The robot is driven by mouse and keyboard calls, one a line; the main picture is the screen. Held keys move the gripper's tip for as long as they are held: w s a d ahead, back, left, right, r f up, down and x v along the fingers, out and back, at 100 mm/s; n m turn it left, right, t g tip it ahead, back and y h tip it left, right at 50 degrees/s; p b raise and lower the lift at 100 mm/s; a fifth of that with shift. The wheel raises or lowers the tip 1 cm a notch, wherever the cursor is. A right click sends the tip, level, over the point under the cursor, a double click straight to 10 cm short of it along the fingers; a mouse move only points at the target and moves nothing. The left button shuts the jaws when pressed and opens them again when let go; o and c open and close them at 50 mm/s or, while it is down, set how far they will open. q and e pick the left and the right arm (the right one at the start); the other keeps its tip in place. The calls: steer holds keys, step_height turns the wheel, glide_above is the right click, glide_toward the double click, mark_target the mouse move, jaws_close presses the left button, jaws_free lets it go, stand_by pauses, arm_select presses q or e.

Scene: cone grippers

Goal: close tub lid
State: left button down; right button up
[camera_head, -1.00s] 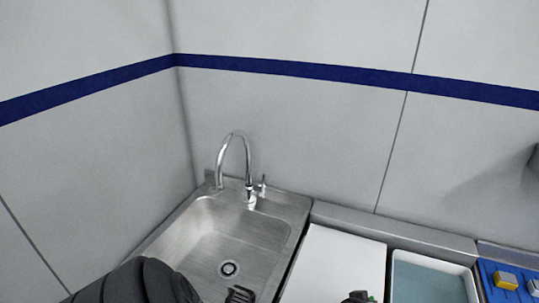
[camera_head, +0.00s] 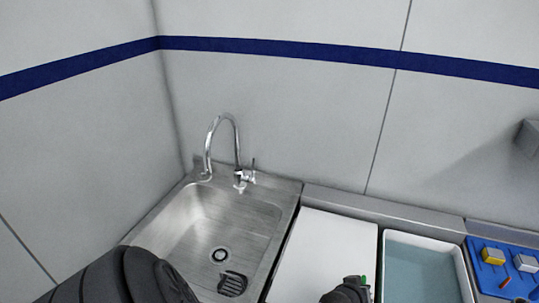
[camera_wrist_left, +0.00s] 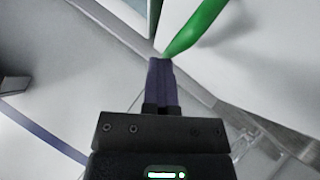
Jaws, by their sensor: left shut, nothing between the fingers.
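The white tub (camera_head: 431,241) stands on the counter at the lower right of the head view, and a flat blue-grey surface shows inside its rim. I cannot tell whether this is a lid or the contents. My left gripper (camera_wrist_left: 160,64) is shut with nothing between its fingers. In the head view, a dark part of my left gripper (camera_head: 347,290) shows at the bottom edge, over the white board (camera_head: 325,245) and left of the tub. A green tapered piece (camera_wrist_left: 195,28) lies close to the fingertips in the wrist view. My right gripper is out of view.
A steel sink (camera_head: 190,225) with a curved tap (camera_head: 236,150) is at the left, with a dark grate (camera_head: 232,284) in it. A blue tray (camera_head: 485,262) with small yellow, orange and grey pieces stands right of the tub. Walls close off the back and left.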

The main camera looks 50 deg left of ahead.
arm_select(q)
steer(key=s+d+r+m+g+h+p, duration=0.1)
steer(key=s+d+r+m+g+p, duration=0.15)
steer(key=s+r+m+p, duration=0.75)
steer(key=s+d+r+m+g+p, duration=0.15)
steer(key=s+r+g+p, duration=0.25)
steer(key=s+r, duration=1.15)
step_height(320, 180, down, 34)
steer(key=s+r+g+b, duration=0.1)
steer(key=s+g+b, duration=0.15)
steer(key=b, duration=1.35)
steer(key=s+f+b, duration=0.4)
steer(key=f+b, duration=0.1)
steer(key=f, duration=0.4)
steer(key=s+a+f+b, duration=0.1)
steer(key=s+f+b, duration=0.3)
steer(key=f, duration=0.5)
steer(key=s+a+f+g+b, duration=0.1)
steer(key=s+f+b, duration=0.4)
steer(key=f, duration=0.4)
steer(key=shift+s+a+b, duration=0.15)
steer(key=shift+s+b, duration=0.15)
steer(key=shift+s, duration=0.45)
steer(key=shift+m, duration=0.25)
